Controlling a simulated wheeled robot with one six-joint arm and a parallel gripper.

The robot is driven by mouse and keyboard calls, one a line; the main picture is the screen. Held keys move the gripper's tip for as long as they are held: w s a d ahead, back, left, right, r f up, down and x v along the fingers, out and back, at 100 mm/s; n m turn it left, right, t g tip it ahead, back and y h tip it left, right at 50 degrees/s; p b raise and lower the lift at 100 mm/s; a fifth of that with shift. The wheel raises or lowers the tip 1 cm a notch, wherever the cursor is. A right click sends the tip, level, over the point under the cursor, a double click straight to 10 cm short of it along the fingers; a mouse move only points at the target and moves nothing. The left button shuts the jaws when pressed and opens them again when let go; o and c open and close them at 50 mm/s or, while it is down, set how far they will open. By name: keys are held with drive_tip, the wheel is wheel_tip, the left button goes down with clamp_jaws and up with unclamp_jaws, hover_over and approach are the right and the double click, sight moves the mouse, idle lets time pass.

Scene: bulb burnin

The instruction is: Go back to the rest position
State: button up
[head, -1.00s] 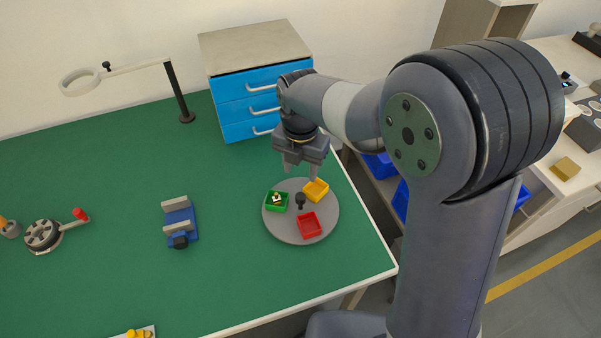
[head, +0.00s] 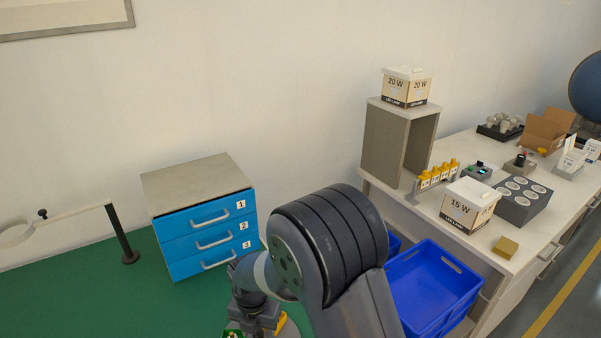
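My arm rises at the bottom centre of the head view, folded over the right side of the green bench (head: 90,290). My gripper (head: 258,326) is at the bottom edge, close by the grey round tray (head: 291,330), which is mostly cut off. A bit of a green bin (head: 232,333) and a yellow bin (head: 281,323) show on either side of the gripper. Its fingertips are too hidden to tell whether they are apart, and I see nothing held.
A blue drawer unit (head: 213,238) with shut drawers 1, 2 and 3 stands behind my gripper. A magnifier lamp (head: 124,240) is left of it. At right, a blue crate (head: 432,285) sits below a counter (head: 520,240) holding boxes and bulbs.

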drive_tip(key=shift+m+p, duration=0.4)
drive_tip(key=shift+m, duration=0.1)
drive_tip(key=shift+b, duration=0.3)
